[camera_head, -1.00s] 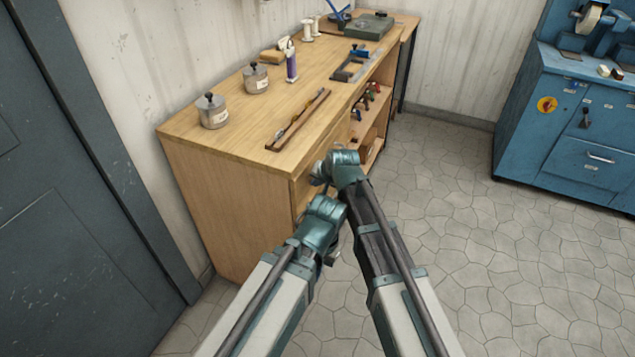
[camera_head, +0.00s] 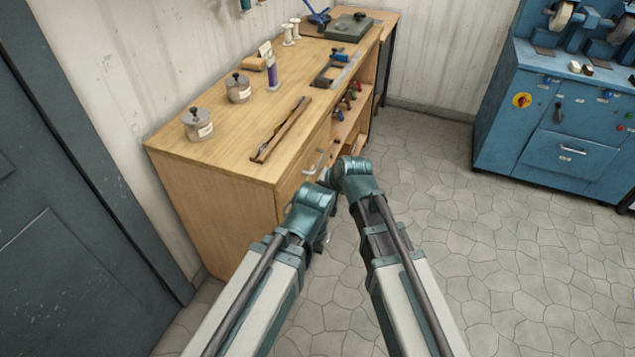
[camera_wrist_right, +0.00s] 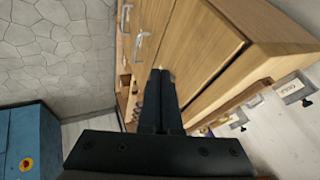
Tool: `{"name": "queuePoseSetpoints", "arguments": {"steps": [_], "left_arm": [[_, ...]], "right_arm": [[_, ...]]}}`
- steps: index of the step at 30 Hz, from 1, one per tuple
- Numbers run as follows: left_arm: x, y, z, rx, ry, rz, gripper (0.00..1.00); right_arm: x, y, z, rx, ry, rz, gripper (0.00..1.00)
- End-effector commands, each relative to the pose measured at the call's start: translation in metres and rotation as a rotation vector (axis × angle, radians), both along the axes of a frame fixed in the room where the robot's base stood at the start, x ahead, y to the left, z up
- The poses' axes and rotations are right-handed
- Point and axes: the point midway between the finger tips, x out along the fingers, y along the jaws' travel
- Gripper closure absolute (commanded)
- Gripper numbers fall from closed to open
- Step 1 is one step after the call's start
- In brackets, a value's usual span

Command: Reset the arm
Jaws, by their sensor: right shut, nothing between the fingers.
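In the head view both my arms reach forward from the bottom edge, held in front of the wooden workbench (camera_head: 215,215). My left arm's wrist is lower and left of my right one, close beside it. The left gripper is mostly hidden behind its wrist, and its fingers cannot be made out. My right gripper (camera_wrist_right: 160,78) shows in the right wrist view with its dark fingers together and nothing between them. Beyond them are the workbench's wooden front and its metal handles. In the head view the right gripper's fingers are hidden behind its wrist.
The bench top carries two lidded tins (camera_head: 198,125), a purple bottle (camera_head: 272,74), a narrow wooden tray (camera_head: 281,130) and white spools. A blue machine cabinet (camera_head: 548,130) stands at right. A dark door (camera_head: 60,200) is at left. Tiled floor (camera_head: 480,260) lies open between.

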Motion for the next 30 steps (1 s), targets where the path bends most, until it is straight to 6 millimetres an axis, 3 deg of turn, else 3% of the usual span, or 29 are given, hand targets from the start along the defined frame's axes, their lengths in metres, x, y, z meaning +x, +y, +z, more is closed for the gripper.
{"name": "queuePoseSetpoints", "arguments": {"steps": [11,21,30], "left_arm": [[0.0,0.0,0.001,0.0,0.0,0.0,1.0],[0.0,0.0,0.001,0.0,0.0,0.0,1.0],[0.0,0.0,0.001,0.0,0.0,0.0,1.0]], "right_arm": [[-0.005,-0.009,-0.002,-0.017,0.011,0.003,1.0],[-0.073,-0.12,-0.031,-0.261,0.209,0.09,1.0],[-0.128,-0.183,-0.041,-0.379,0.37,0.156,1.0]]}}
